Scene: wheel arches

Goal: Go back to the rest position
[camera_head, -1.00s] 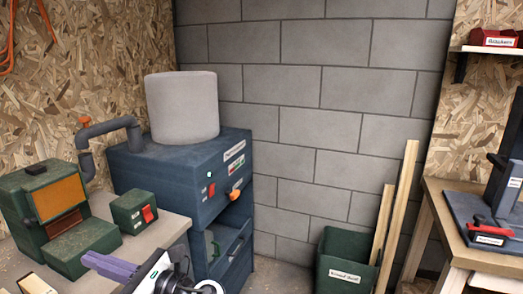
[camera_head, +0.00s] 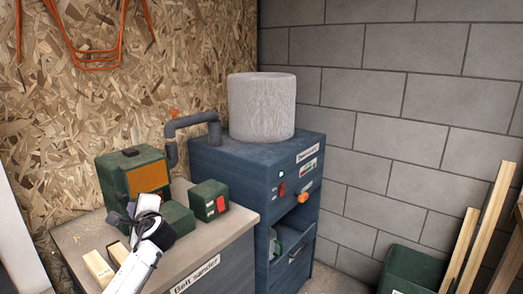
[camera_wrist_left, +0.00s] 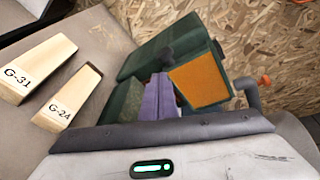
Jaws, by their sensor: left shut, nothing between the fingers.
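My left gripper (camera_head: 146,205) is in front of the green belt sander (camera_head: 130,170), above the sander bench (camera_head: 80,238). In the left wrist view its purple fingers (camera_wrist_left: 158,97) are together with nothing between them. They point toward the sander (camera_wrist_left: 135,62) and its orange panel (camera_wrist_left: 200,80). I cannot tell whether they touch it. My right gripper is in neither view.
Wooden wedges marked G-31 (camera_wrist_left: 35,68) and G-24 (camera_wrist_left: 68,98) lie on the bench beside my gripper. A green switch box (camera_head: 207,200) and a blue dust extractor cabinet (camera_head: 240,165) stand to the right. A green bin (camera_head: 412,270) holds timber nearby.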

